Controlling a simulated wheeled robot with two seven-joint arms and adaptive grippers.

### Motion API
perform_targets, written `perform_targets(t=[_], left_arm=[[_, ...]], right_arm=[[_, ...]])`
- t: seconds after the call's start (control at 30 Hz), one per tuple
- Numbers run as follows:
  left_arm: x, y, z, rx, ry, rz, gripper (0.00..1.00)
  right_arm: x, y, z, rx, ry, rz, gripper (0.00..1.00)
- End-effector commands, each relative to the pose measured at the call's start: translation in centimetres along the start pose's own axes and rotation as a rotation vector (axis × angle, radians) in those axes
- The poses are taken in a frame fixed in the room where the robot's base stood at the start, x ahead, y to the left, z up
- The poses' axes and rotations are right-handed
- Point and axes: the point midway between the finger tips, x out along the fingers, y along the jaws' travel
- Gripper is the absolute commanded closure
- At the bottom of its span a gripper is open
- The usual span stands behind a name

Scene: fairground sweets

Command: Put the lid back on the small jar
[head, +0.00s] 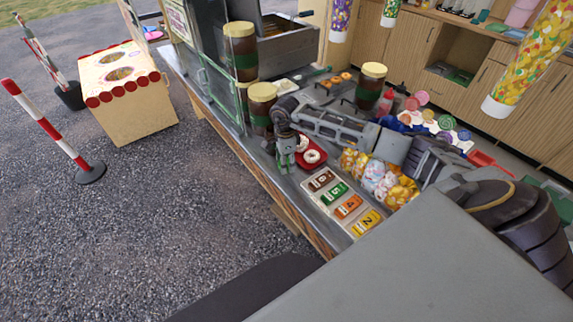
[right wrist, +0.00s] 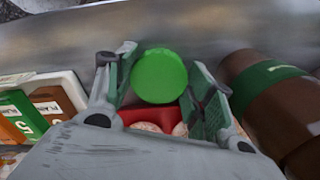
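A round green disc, perhaps the lid (right wrist: 160,76), shows in the right wrist view between my right fingers, against the grey counter and a red tray's edge. I cannot make it out in the head view. My right gripper (head: 286,158) points down over the counter beside the donuts. Its fingers stand apart on either side of the disc in the right wrist view (right wrist: 163,85); no clear grip shows. I cannot pick out a separate small jar; it may be hidden or under the disc. My left gripper is not in view.
Tall brown jars with cream lids stand near my right arm: one behind the gripper (head: 262,93), one further back (head: 240,40), one right (head: 371,76). A red tray (right wrist: 150,114) with donuts is close by. A numbered price board (head: 345,203) and wrapped sweets (head: 378,178) lie nearer.

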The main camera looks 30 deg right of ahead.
Motion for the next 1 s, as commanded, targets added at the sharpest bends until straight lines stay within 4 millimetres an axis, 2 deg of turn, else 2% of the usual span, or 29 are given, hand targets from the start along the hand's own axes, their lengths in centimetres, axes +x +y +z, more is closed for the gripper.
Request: perform_targets(t=[0.17, 0.47, 0.77, 1.0], left_arm=[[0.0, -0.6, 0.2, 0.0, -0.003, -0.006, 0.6], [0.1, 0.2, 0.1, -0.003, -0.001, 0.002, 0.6], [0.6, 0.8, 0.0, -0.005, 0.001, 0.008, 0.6], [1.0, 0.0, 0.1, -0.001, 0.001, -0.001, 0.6]], right_arm=[[0.0, 0.0, 0.0, 0.0, 0.0, 0.0, 0.56], [-0.9, -0.1, 0.0, 0.001, -0.001, -0.002, 0.56], [-4.7, -0.1, 0.0, 0.0, -0.001, -0.004, 0.56], [-8.1, -0.1, 0.0, 0.0, -0.001, -0.002, 0.56]])
